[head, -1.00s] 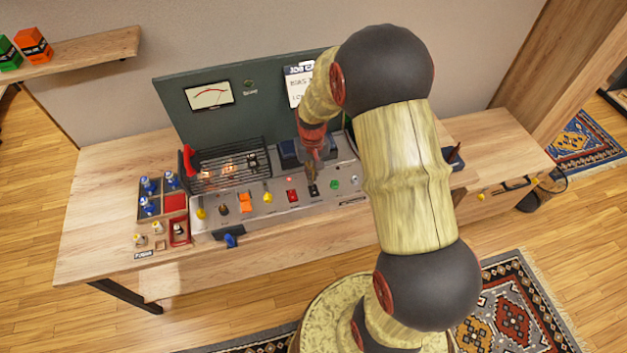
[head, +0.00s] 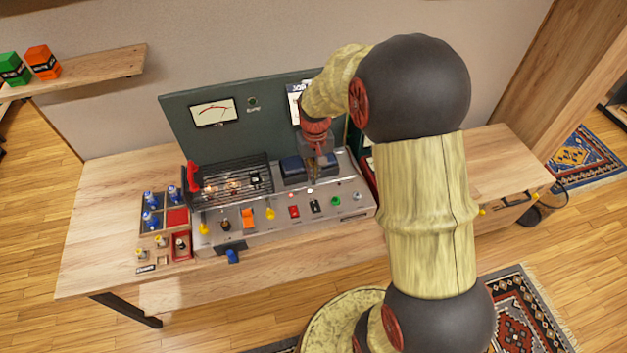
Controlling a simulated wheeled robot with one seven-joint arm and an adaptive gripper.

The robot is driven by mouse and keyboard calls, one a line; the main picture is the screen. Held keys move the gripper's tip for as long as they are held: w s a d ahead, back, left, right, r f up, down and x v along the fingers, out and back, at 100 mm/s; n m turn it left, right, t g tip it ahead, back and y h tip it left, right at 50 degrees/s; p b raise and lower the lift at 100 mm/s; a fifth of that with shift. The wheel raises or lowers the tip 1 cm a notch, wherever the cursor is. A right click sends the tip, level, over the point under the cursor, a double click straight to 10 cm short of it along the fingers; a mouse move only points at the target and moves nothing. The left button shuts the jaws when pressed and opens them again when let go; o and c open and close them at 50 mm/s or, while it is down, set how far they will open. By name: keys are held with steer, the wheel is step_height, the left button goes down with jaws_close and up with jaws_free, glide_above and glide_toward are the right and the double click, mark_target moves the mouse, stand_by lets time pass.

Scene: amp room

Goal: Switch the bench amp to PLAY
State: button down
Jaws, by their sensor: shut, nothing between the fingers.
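The bench amp (head: 350,202) is a grey chassis on the wooden bench, with a dark green back panel (head: 185,107) that carries a meter. Its front row holds yellow, orange, red, black and green controls, among them a red switch (head: 294,211) and a black switch (head: 315,206). Labels are too small to read, so I cannot tell which one is marked PLAY. My gripper (head: 320,176) is shut and empty. It hangs over the rear of the chassis, behind the black switch and near a dark blue block (head: 293,170), apart from the front controls.
A black cage (head: 232,181) with glowing tubes and a red handle (head: 192,175) stands on the amp's left. A parts tray (head: 164,214) lies left of it. A shelf (head: 95,75) with two boxes is on the wall. The bench right of my arm is mostly clear.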

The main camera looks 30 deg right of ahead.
mark_target(314, 201)
steer(key=m, duration=1.2)
steer(key=m+t, duration=0.1)
steer(key=m, duration=0.5)
steer(key=shift+s+d, duration=0.1)
steer(key=shift+s, duration=0.2)
steer(key=f, duration=0.4)
steer(key=w+f+b, duration=0.1)
steer(key=f, duration=0.3)
steer(key=f+b, duration=0.1)
steer(key=f, duration=0.3)
steer(key=shift+w+d+f, duration=0.2)
steer(key=shift+f, duration=0.05)
steer(key=shift+w+f+b, duration=0.1)
steer(key=shift+f+b, duration=0.2)
steer(key=shift+f, duration=0.35)
steer(key=shift+w+f, duration=0.15)
steer(key=shift+f, duration=0.3)
steer(key=shift+r, duration=0.15)
